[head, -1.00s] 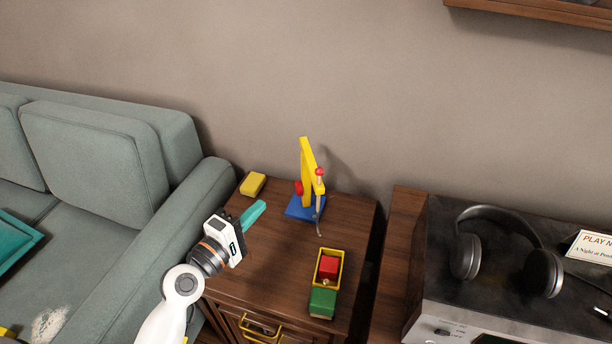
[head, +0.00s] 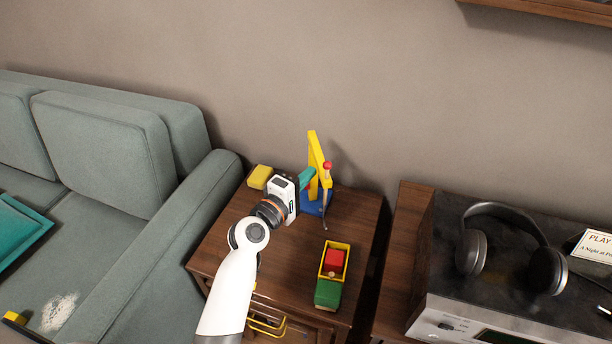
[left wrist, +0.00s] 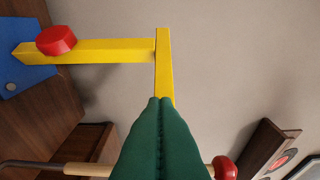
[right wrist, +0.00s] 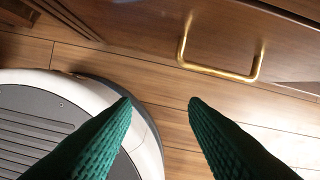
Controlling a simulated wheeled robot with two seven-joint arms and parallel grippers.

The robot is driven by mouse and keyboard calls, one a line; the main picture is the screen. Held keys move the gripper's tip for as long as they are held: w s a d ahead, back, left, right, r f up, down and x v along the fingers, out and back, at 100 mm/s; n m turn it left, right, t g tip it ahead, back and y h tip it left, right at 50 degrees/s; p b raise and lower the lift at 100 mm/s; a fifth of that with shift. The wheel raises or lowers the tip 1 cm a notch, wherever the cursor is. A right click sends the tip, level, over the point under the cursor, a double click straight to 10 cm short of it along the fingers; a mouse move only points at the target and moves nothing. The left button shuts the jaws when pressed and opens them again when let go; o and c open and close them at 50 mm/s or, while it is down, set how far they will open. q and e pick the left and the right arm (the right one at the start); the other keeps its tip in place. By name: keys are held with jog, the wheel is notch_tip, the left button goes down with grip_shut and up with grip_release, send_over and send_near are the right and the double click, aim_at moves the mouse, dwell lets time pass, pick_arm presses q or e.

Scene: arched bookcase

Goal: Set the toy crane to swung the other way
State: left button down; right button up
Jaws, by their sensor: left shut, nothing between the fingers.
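The toy crane stands on the side table, with a blue base (head: 312,206) and a yellow mast and boom (head: 316,152). A red knob (head: 327,166) and a hanging hook line show at the boom's end, towards the front. My left gripper (head: 306,178) is shut and empty, its teal fingers right at the crane's left side. In the left wrist view the shut fingers (left wrist: 162,105) overlap the yellow boom (left wrist: 165,65); I cannot tell whether they touch. The red mast knob (left wrist: 56,40) shows there too. My right gripper (right wrist: 160,105) is open and empty, low by the cabinet.
A toy truck with a green cab (head: 328,294) and yellow bed stands at the table's front right. A yellow block (head: 260,177) lies at the back left. The sofa (head: 190,200) is left; a stereo with headphones (head: 470,252) is right. A brass handle (right wrist: 220,72) is near my right gripper.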

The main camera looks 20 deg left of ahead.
aim_at(327, 177)
jog(key=shift+w+r, duration=0.1)
pick_arm(q)
jog(key=d+p, duration=0.1)
jog(key=w+d, duration=0.1)
jog(key=d, duration=0.1)
jog(key=d+p, duration=0.1)
jog(key=shift+w+d+p, duration=0.2)
jog(key=shift+w+p, duration=0.05)
jog(key=shift+p, duration=0.1)
pick_arm(e)
jog(key=s+f, duration=0.5)
jog(key=f, duration=0.1)
jog(key=shift+s+d+f, duration=0.25)
jog(key=shift+s+d, duration=0.1)
